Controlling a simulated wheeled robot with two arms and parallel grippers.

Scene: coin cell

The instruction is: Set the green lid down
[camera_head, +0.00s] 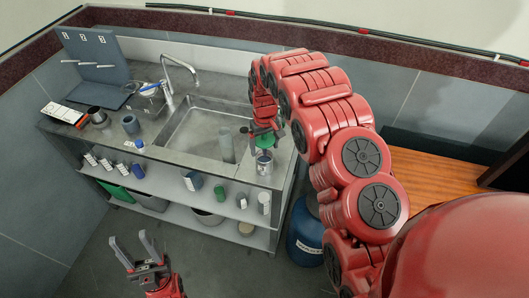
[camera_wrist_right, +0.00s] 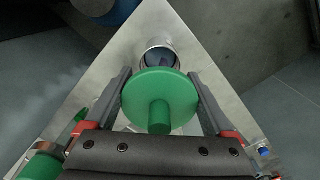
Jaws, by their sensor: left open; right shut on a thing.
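My right gripper (camera_head: 265,137) is shut on the green lid (camera_head: 265,142), a round disc with a knob. In the right wrist view the lid (camera_wrist_right: 181,90) lies between the two fingers of the right gripper (camera_wrist_right: 161,97). A metal can (camera_head: 264,166) stands on the counter's right end, just below the lid in the head view. In the right wrist view the can's open mouth (camera_wrist_right: 160,54) shows beyond the lid's edge, with something blue inside; the lid hides part of the can. My left gripper (camera_head: 136,252) is open and empty, low in front of the shelves.
Shelves (camera_head: 170,205) below hold bottles and containers. A blue drum (camera_head: 304,240) stands right of the counter. Green things (camera_wrist_right: 42,165) show at the wrist view's lower left.

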